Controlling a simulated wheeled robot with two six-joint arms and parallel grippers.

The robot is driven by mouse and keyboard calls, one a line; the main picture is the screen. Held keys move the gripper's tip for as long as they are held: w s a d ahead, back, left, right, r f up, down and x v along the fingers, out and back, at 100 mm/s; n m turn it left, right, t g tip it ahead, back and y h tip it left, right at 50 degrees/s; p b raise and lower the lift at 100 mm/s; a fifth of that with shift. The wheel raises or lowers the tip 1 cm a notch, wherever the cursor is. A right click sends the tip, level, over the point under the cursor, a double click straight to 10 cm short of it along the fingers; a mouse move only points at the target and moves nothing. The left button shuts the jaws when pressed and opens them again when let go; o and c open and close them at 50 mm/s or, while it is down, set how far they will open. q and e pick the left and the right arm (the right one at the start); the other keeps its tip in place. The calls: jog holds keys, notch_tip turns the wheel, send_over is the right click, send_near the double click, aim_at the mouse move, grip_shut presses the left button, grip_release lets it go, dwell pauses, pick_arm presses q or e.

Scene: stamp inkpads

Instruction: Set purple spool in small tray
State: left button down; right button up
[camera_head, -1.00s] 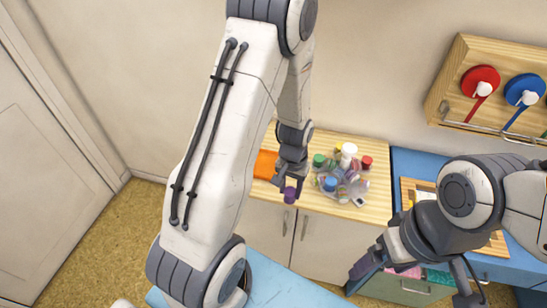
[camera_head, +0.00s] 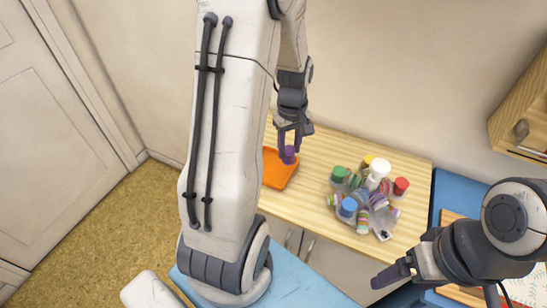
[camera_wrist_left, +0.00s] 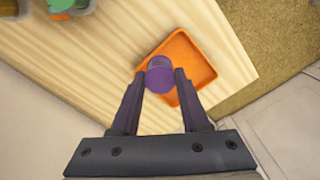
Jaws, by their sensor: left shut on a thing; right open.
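The purple spool (camera_head: 289,155) is held between the fingers of my left gripper (camera_head: 291,148). In the left wrist view the purple spool (camera_wrist_left: 160,75) sits between the two fingertips (camera_wrist_left: 160,80). The small orange tray (camera_head: 274,178) lies on the wooden counter. In the left wrist view the tray (camera_wrist_left: 203,68) is behind the spool, which overlaps its left part. I cannot tell the exact height of the spool above the tray. My right gripper (camera_head: 389,277) is open and empty at the lower right, away from the counter items.
A clear organizer (camera_head: 382,230) with several colored spools and a white bottle (camera_head: 377,174) stands right of the tray on the wooden counter (camera_head: 325,225). A blue surface (camera_head: 452,192) with a wooden board lies further right. The counter between tray and organizer is clear.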

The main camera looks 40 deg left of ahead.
pick_arm(q)
jog(key=a+f, duration=0.2)
jog(key=a, duration=0.1)
jog(key=a+f, duration=0.1)
jog(key=a, duration=0.1)
jog(key=shift+s+a, duration=0.1)
jog(key=shift+s, duration=0.25)
jog(key=shift+f+p, duration=0.3)
jog(key=shift+f, duration=1.8)
jog(key=shift+f, duration=0.1)
jog(key=shift+f, duration=0.15)
jog(key=shift+c, duration=2)
grip_release()
jog(key=shift+r, duration=0.2)
